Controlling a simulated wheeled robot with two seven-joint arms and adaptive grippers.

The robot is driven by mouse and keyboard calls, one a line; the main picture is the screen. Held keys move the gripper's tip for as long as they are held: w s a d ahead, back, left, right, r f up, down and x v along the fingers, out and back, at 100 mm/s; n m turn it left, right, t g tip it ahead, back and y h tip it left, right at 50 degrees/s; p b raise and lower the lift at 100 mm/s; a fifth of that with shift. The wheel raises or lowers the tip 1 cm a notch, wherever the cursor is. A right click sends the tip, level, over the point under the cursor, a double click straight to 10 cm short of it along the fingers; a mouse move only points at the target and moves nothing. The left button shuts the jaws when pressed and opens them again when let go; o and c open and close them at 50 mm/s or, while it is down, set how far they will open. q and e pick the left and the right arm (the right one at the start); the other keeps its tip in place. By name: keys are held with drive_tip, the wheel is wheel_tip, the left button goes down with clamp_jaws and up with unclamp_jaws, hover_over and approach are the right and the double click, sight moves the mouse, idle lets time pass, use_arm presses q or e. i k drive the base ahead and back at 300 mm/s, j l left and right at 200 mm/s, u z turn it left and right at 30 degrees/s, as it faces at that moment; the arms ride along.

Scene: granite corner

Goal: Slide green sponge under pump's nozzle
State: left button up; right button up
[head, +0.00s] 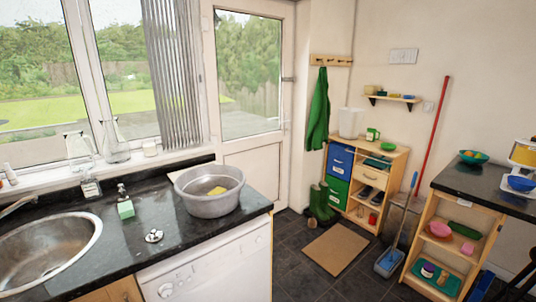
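A green block, which looks like the green sponge (126,209), is on the black granite counter between the sink and the grey basin. A small dark pump top (122,190) shows just behind and above it; whether the sponge touches the pump or lies beneath its nozzle is too small to tell. A clear bottle with a pale label (91,188) stands farther left near the window sill. Neither of my grippers is in view.
The round metal sink (45,254) is at left. A grey basin (208,205) with a yellow sponge (217,191) inside stands right of the green block. A metal drain plug (154,236) lies in front. The counter (110,264) around the plug is mostly bare.

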sight(126, 209)
drive_tip(key=i+u, duration=0.45)
drive_tip(key=i+l+u, duration=0.45)
drive_tip(key=i, duration=0.15)
drive_tip(key=i+j, duration=0.05)
drive_tip(key=j, duration=0.05)
